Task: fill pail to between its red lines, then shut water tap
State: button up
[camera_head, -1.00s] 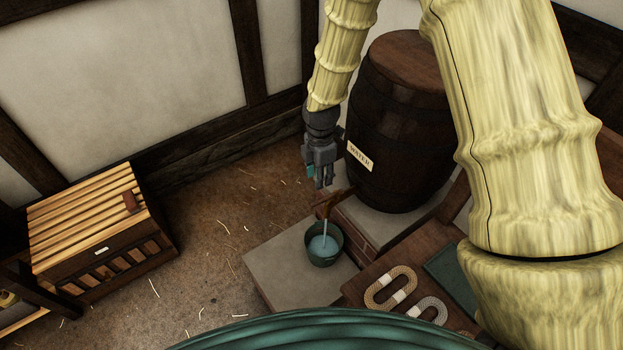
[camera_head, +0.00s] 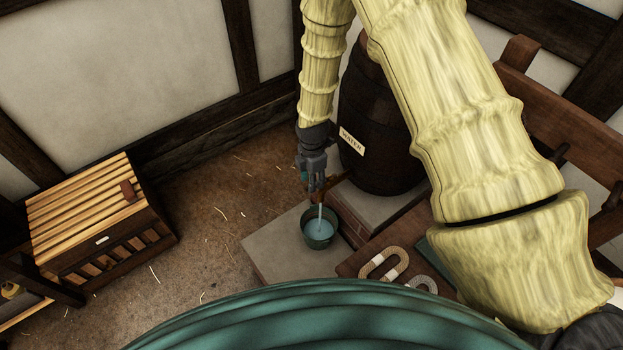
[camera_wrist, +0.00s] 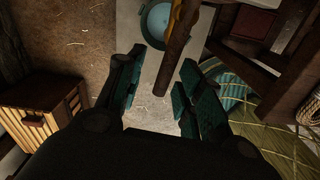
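The pail (camera_head: 331,241), dark teal, stands upright on a pale slab below the tap. Bluish water is in it and a stream falls into it from the wooden tap (camera_head: 322,190). I cannot make out red lines or the exact level. The tap is on the dark barrel (camera_head: 375,150) labelled WATER. My gripper (camera_head: 311,186) is just above the tap, partly overlapping it. In the wrist view my gripper (camera_wrist: 158,92) has its teal fingers apart, with the brown wooden tap part (camera_wrist: 176,58) in line with the gap. I cannot tell contact. The pail's water (camera_wrist: 158,20) shows beyond.
A slatted wooden crate (camera_head: 95,240) stands at the left. The pale slab (camera_head: 265,252) is clear left of the pail. Strewn floor lies between crate and slab.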

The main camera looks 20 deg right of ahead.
jog(key=shift+s+f, duration=0.1)
jog(key=shift+s, duration=0.65)
jog(key=shift+w+f, duration=0.5)
jog(key=shift+f, duration=0.05)
jog(key=shift+s+r, duration=0.25)
jog(key=c, duration=0.4)
grip_shut()
